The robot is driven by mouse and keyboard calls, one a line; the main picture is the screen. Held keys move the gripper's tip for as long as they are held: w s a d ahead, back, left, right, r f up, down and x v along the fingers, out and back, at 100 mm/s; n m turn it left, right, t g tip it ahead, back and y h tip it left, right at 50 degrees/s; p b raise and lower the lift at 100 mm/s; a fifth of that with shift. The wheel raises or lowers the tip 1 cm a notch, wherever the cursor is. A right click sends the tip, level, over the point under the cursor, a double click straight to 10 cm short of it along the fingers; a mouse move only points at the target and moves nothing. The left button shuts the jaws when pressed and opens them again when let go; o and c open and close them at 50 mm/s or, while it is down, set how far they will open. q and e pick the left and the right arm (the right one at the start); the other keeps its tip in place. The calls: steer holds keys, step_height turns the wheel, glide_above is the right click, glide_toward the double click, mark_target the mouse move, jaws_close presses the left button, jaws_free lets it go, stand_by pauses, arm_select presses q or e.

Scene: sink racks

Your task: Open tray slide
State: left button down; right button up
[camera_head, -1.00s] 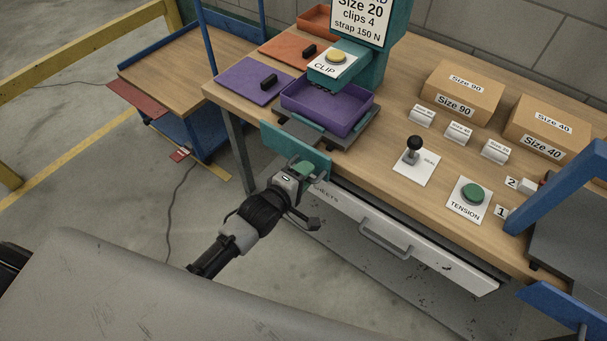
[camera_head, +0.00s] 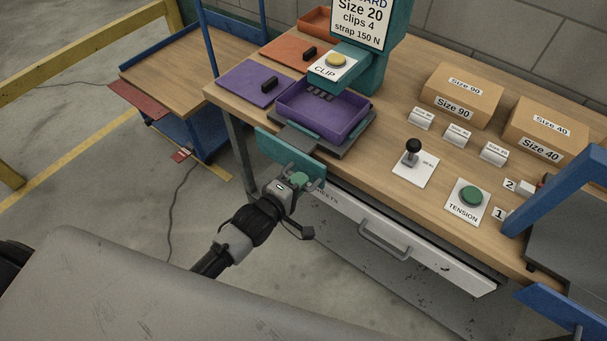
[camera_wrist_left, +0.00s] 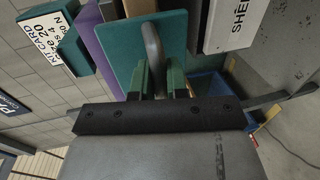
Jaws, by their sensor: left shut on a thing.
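The purple tray (camera_head: 318,126) rests on the grey slide plate (camera_head: 297,137) under the teal clip press (camera_head: 340,70). Several small dark pieces show inside it. The slide's teal front panel (camera_head: 275,149) stands out past the bench's front edge. My left gripper (camera_head: 298,182) is at this panel's outer face. In the left wrist view the teal panel (camera_wrist_left: 183,35) fills the upper middle, and my left gripper (camera_wrist_left: 156,77) is shut on its grey handle (camera_wrist_left: 152,45). My right gripper is not in view.
A white drawer (camera_head: 410,245) with a handle lies below the bench top, right of my left gripper. A lever plate (camera_head: 414,172) and a green TENSION button (camera_head: 471,196) sit on the bench. A blue frame (camera_head: 570,185) stands at the right.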

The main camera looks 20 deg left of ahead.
arm_select(q)
steer(key=f+p+v, duration=0.1)
steer(key=p+v, duration=0.1)
steer(key=v, duration=0.5)
steer(key=f+p+v, duration=0.2)
steer(key=p+v, duration=0.1)
steer(key=v, duration=0.4)
steer(key=shift+s, duration=0.4)
steer(key=shift+a, duration=0.1)
steer(key=c, duration=1.1)
jaws_free()
steer(key=shift+c, duration=0.2)
steer(key=v, duration=1)
steer(key=shift+s+b, duration=0.35)
steer(key=shift+a, duration=0.1)
